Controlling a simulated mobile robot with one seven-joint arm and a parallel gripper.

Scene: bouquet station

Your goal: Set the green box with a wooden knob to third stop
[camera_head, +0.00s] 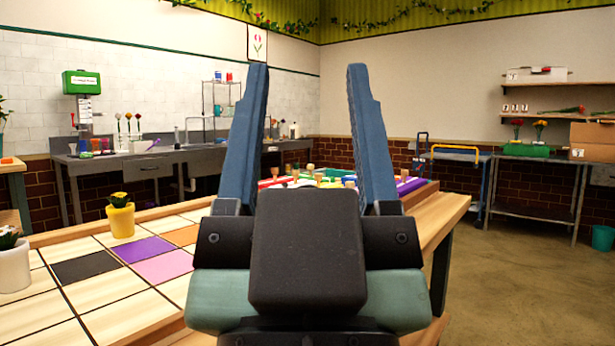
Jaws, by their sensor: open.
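My gripper (307,72) fills the middle of the view, with two blue fingers pointing up and spread apart. Nothing is between them. Beyond it, at the far end of the wooden table, several small wooden knobs (310,168) stand over coloured pieces in red, green, white and purple. A bit of green (334,173) shows among them, between the fingers. I cannot tell whether it is the green box with a wooden knob, nor at which stop a knob sits. My gripper hides part of this group and is well apart from it.
The wooden table (40,321) bears coloured squares, a yellow flower pot (120,221) and a white pot (14,266). A grey sink counter (140,166) runs along the back wall. A metal table (545,175) stands at right. The floor (520,290) at right is clear.

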